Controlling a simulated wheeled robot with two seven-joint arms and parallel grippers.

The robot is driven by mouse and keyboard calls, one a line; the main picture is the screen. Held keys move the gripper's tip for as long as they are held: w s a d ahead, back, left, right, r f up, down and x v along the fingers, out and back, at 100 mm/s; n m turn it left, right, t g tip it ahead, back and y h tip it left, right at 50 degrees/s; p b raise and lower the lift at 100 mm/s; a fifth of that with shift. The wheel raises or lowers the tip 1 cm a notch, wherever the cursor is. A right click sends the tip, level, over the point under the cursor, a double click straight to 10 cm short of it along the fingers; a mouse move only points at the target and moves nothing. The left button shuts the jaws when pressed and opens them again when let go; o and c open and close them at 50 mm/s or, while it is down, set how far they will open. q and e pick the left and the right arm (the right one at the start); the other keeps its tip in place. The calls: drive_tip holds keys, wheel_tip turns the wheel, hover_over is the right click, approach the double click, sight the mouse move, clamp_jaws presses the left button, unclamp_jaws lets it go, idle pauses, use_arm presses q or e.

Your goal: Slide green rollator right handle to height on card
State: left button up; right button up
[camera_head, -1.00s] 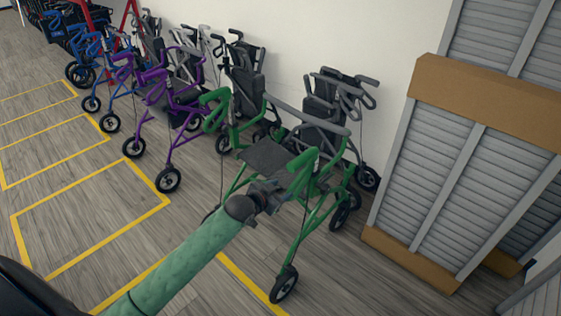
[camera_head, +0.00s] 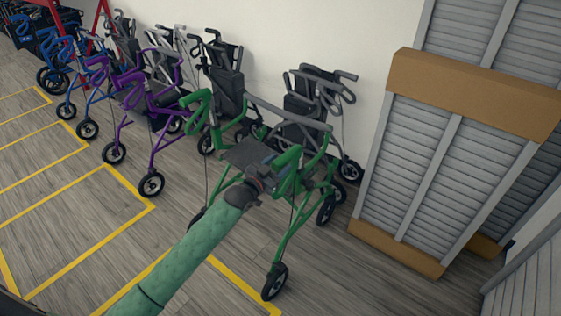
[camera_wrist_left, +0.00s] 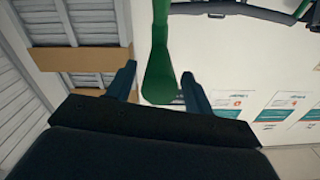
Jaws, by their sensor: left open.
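The green rollator (camera_head: 283,243) stands upright at the front of the row, with a dark seat. Its nearer green handle (camera_head: 288,160) is beside my left gripper (camera_head: 262,180); its other handle (camera_head: 196,108) is farther left. In the left wrist view, my left gripper (camera_wrist_left: 160,82) is open. A green handle or tube (camera_wrist_left: 160,70) stands between its two fingers in the picture, with gaps on both sides; I cannot tell how deep it sits. Printed cards (camera_wrist_left: 283,103) show on the wall at the right there, too small to read. My right gripper is out of view.
A purple rollator (camera_head: 150,130) and blue ones (camera_head: 70,80) stand to the left, and grey ones (camera_head: 318,95) behind by the wall. Grey slatted panels with brown bands (camera_head: 480,90) stand at the right. Yellow-lined floor (camera_head: 85,235) is clear at the left.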

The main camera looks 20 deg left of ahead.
use_arm(q)
drive_tip(key=shift+x, duration=0.8)
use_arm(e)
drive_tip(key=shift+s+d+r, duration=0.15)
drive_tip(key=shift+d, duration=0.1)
use_arm(q)
drive_tip(key=shift+d, duration=0.1)
clamp_jaws()
drive_tip(key=shift+r+p, duration=0.4)
drive_tip(key=shift+r, duration=0.1)
wheel_tip(320, 180, up, 3)
drive_tip(key=shift+r+p, duration=0.2)
drive_tip(key=shift+p, duration=0.85)
wheel_tip(320, 180, up, 4)
drive_tip(key=shift+r+p, duration=0.1)
drive_tip(key=shift+p, duration=1)
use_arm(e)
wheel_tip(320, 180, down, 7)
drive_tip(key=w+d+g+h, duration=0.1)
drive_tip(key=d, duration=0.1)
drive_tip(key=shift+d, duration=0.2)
